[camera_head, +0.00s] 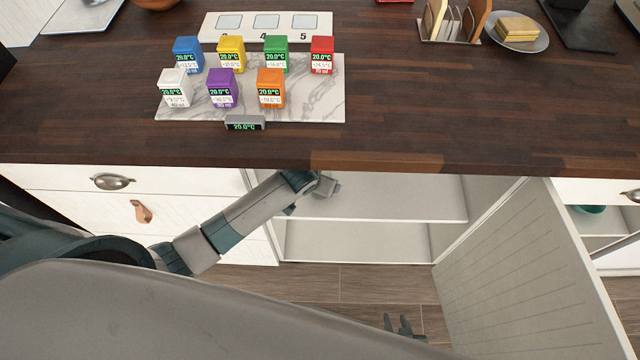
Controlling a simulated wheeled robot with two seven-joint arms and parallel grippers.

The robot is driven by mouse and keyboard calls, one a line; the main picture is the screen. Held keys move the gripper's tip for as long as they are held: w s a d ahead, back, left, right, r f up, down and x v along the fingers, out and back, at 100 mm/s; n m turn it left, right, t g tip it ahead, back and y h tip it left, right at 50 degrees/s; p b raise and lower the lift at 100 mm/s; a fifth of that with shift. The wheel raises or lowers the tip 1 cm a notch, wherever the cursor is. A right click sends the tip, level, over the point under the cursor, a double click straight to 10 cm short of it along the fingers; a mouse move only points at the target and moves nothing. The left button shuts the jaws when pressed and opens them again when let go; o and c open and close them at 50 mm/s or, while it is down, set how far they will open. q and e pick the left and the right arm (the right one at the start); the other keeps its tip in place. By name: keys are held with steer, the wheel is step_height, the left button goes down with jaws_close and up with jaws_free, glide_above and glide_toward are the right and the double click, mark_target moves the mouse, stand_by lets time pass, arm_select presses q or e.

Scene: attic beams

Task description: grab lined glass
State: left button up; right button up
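No lined glass shows in this view. My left arm comes in from the left and reaches to the open cabinet (375,202) under the counter. My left gripper (325,187) is at the cabinet opening, just under the counter edge; its fingers are hard to make out. My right gripper (400,324) shows low in the picture above the wood floor, its dark fingers apart with nothing seen between them. It is outside the cabinet, left of the open door (525,275). The cabinet shelves look empty where visible; their deeper part is hidden by the counter.
The wooden counter (420,110) spans the top. On it are a marble board (325,90) with several coloured cubes, a numbered white panel (300,18), a rack (455,25) and a plate (535,43). White drawers (75,208) stand left of the cabinet.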

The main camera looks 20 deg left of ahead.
stand_by(0.4)
arm_select(q)
steer(key=c, duration=1.3)
steer(key=shift+r, duration=0.1)
steer(key=shift+r, duration=0.45)
step_height(320, 180, up, 2)
steer(key=shift+r, duration=0.1)
steer(key=s, duration=0.6)
steer(key=s+a+b, duration=0.1)
steer(key=s, duration=0.5)
steer(key=s+a, duration=0.1)
steer(key=s, duration=0.4)
steer(key=shift+s+r+b, duration=0.1)
steer(key=shift+s+b, duration=0.2)
steer(key=shift+s, duration=0.1)
